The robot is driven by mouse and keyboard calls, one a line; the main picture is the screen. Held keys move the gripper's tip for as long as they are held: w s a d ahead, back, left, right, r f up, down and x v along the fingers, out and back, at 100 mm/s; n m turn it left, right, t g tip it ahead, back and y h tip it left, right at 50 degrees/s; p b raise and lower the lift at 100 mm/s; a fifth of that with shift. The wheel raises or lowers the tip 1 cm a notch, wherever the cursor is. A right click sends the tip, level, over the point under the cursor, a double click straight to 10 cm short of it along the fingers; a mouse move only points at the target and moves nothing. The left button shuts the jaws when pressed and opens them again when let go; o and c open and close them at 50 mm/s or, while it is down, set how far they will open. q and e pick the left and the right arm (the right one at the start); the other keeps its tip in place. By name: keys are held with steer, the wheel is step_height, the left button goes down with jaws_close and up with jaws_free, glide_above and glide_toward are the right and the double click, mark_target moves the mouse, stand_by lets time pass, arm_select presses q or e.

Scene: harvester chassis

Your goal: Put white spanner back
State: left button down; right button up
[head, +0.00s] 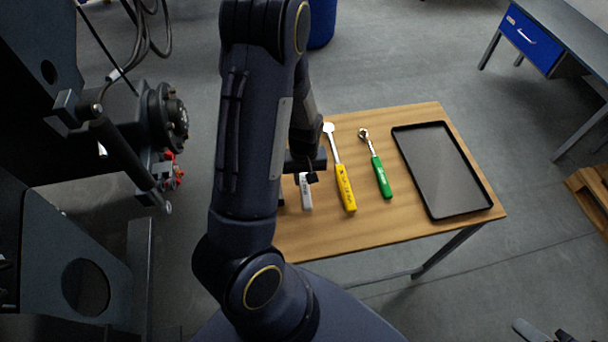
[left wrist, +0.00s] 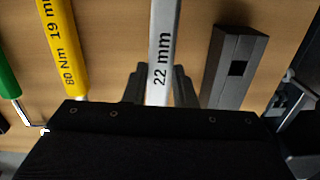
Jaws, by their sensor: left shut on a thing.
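The white spanner (head: 305,192), marked 22 mm, shows its light end at the table's left part in the head view, partly hidden by my arm. It also runs between the fingers in the left wrist view (left wrist: 161,45). My left gripper (head: 307,168) is over the table and shut on the spanner, with one dark finger on each side of it. The frames do not show clearly whether the spanner touches the wood. The wooden table (head: 380,235) lies under it. My right gripper is not in view.
A yellow torque wrench (head: 344,186) and a green-handled ratchet (head: 381,178) lie to the right of the spanner. A black tray (head: 440,170) is at the table's right. A dark grey block (left wrist: 234,65) lies beside the spanner. Dark machinery (head: 165,120) stands at left.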

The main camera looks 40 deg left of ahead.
arm_select(q)
steer(key=shift+f+b, duration=0.35)
steer(key=shift+f, duration=0.4)
steer(key=c, duration=1.1)
jaws_free()
steer(key=shift+r, duration=3.95)
